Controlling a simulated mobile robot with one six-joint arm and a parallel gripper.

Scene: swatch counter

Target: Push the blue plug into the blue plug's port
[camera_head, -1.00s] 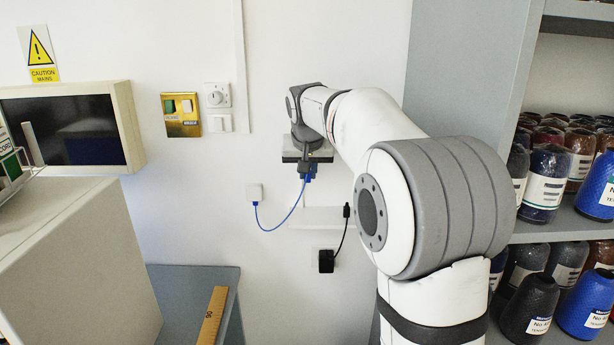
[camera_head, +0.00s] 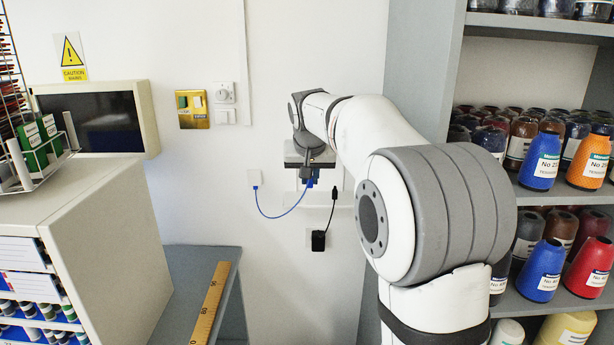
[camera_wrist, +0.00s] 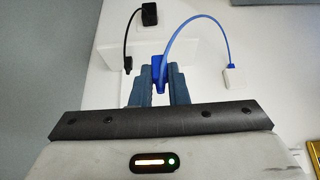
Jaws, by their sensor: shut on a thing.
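My gripper (camera_head: 311,178) is in front of the white wall, shut on the blue plug (camera_head: 314,183). In the wrist view, the blue plug (camera_wrist: 158,68) stands between the two fingertips of my gripper (camera_wrist: 158,88). A blue cable (camera_wrist: 188,25) arcs from it to a small white wall box (camera_wrist: 234,77), which the head view also shows (camera_head: 254,178). A white panel (camera_wrist: 180,62) lies behind the plug in the wrist view. I cannot make out the blue plug's port, nor whether the plug touches anything in front.
A black plug (camera_wrist: 128,64) hangs close beside, its cable running to a black adapter (camera_head: 318,240). A yellow switch plate (camera_head: 194,110) and dial (camera_head: 224,92) are on the wall. Shelves of yarn cones (camera_head: 541,160) stand right; a cabinet (camera_head: 120,210) and counter with ruler (camera_head: 211,300) left.

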